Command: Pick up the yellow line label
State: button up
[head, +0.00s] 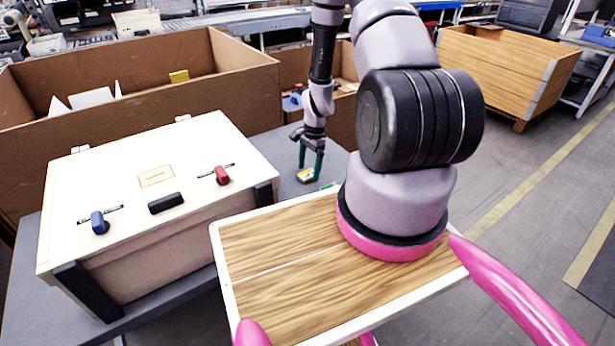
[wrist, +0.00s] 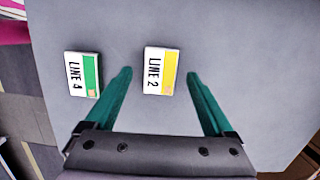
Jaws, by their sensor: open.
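The yellow line label (wrist: 160,71) is a small white block with a yellow stripe and the text "LINE 2". It lies flat on the grey table (wrist: 240,50) in the wrist view. In the head view the yellow label (head: 306,175) shows small under my gripper (head: 312,168). My gripper (wrist: 160,75) is open and empty, its two green fingers spread to either side of the yellow label, with a gap on each side. A green line label (wrist: 82,74) reading "LINE 4" lies left of the left finger. In the head view only a sliver of green (head: 328,185) shows.
A cream case (head: 160,175) with a blue and a red latch stands left of the labels on the table. Large cardboard boxes (head: 130,85) stand behind it. A wooden crate (head: 505,70) stands at the back right, apart from the table.

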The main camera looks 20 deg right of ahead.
jog(key=shift+a+f, duration=0.1)
jog(key=shift+f, duration=0.45)
grip_shut()
jog(key=shift+r, duration=0.15)
